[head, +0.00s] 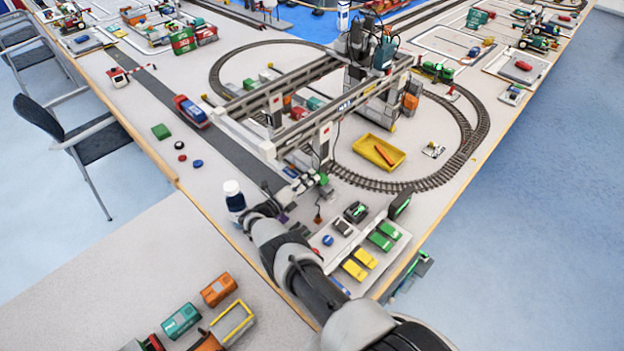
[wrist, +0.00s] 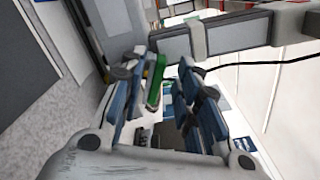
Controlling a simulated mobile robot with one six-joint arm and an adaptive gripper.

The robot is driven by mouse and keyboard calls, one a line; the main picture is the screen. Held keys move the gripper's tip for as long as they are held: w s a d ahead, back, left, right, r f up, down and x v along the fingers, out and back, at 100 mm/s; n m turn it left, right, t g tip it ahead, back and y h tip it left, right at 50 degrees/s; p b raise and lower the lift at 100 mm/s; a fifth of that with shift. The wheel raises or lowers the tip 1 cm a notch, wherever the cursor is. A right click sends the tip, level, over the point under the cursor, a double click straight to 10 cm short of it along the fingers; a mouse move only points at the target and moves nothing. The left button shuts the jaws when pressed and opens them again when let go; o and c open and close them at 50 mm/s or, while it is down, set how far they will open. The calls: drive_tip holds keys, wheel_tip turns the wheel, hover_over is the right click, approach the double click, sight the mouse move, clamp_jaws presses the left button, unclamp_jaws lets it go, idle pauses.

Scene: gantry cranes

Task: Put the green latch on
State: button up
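A small green piece, likely the green latch, shows in the wrist view (wrist: 155,80) beside the inner side of the left finger. A gap separates it from the right finger. In the head view a small green piece (head: 324,179) sits at the foot of the near gantry leg, close to my gripper (head: 306,184). My gripper also shows in the wrist view (wrist: 168,72), its fingers apart with a gap between the tips. I cannot tell whether the left finger touches the green piece. The place where the latch fits cannot be made out.
The grey gantry crane (head: 325,135) stands directly beyond my gripper, its beam (wrist: 235,35) crossing close ahead. A yellow tray (head: 378,152) holds an orange piece. A white board with green and yellow cars (head: 366,258) lies at front right. A dark blue white-capped bottle (head: 234,198) stands left.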

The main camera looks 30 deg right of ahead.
drive_tip(key=shift+x, duration=1.05)
drive_tip(key=shift+c, duration=0.2)
clamp_jaws()
